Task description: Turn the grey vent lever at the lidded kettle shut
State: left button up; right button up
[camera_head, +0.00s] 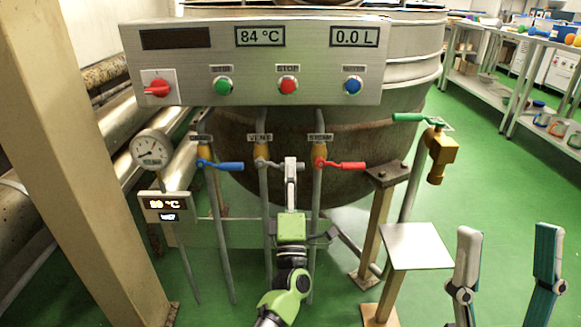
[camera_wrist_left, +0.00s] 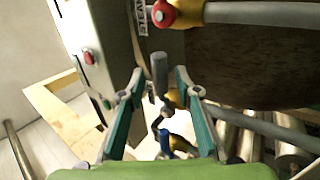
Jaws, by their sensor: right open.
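The grey vent lever (camera_head: 273,163) sits on the yellow-collared middle pipe under the VENT label, between the blue lever (camera_head: 222,165) and the red lever (camera_head: 343,166). It points right in the head view, its end partly hidden by my left gripper (camera_head: 290,165). In the left wrist view the grey handle (camera_wrist_left: 159,70) stands between the tips of my left gripper (camera_wrist_left: 160,76), with gaps on both sides. That gripper is open. My right gripper (camera_head: 507,235) is open and empty at the lower right. The large kettle (camera_head: 390,140) stands behind the levers.
A control panel (camera_head: 200,60) with knobs and displays hangs above the levers. A gauge (camera_head: 151,149) is at the left, beside a beige post (camera_head: 70,130). A green lever (camera_head: 408,117) and a small pale stand (camera_head: 416,246) are at the right.

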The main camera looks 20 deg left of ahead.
pick_arm(q)
jog(key=v, duration=1)
jog(key=shift+r, duration=0.1)
